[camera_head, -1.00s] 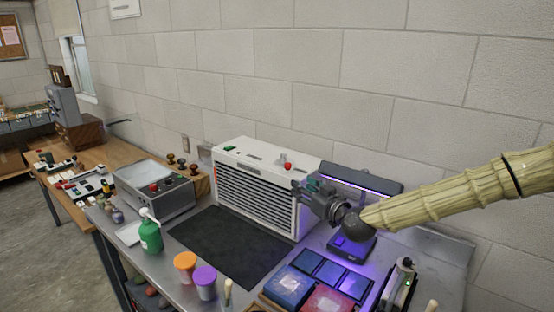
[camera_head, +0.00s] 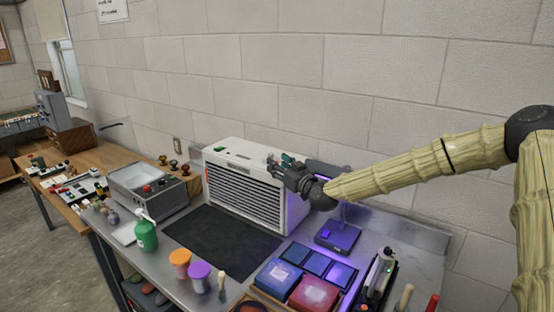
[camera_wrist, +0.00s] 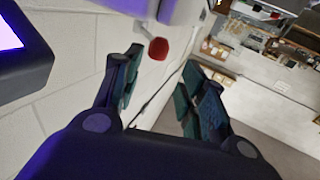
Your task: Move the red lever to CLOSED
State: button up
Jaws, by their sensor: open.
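The red lever's knob (camera_wrist: 158,48) shows in the wrist view, close to a pale housing (camera_wrist: 182,10) at the top. It lies ahead of and between my two open fingers, slightly nearer the left one; no contact is visible. In the head view my gripper (camera_head: 279,164) is over the right end of the white louvred unit (camera_head: 245,183), near its top edge. The lever is hidden there behind my gripper. I cannot read any OPEN or CLOSED mark. My gripper (camera_wrist: 162,64) is open and empty.
A dark mat (camera_head: 222,240) lies in front of the unit. A purple-lit device (camera_head: 338,236) stands below my arm, with blue and red boxes nearby. A green bottle (camera_head: 146,236) and two cups stand left. The block wall is close behind the unit.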

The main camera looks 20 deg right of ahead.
jog(key=w+f, duration=0.2)
jog(key=w, duration=0.3)
jog(key=shift+w+a+f, duration=0.1)
jog(key=shift+w+f, duration=0.1)
jog(key=shift+f, duration=0.2)
jog(key=shift+p, duration=0.35)
jog(key=s+r, duration=0.2)
jog(key=shift+s+r, duration=0.25)
jog(key=shift+s, duration=0.05)
jog(key=shift+w+a+f, duration=0.1)
jog(key=shift+w+f, duration=0.65)
jog(key=shift+w, duration=0.15)
jog(key=shift+c, duration=1.2)
jog(key=shift+w+f, duration=0.2)
jog(key=shift+w, duration=0.1)
jog(key=c, duration=0.3)
jog(key=shift+r, duration=0.1)
jog(key=c, duration=0.4)
jog(key=shift+s+r, duration=0.1)
jog(key=shift+r, duration=0.05)
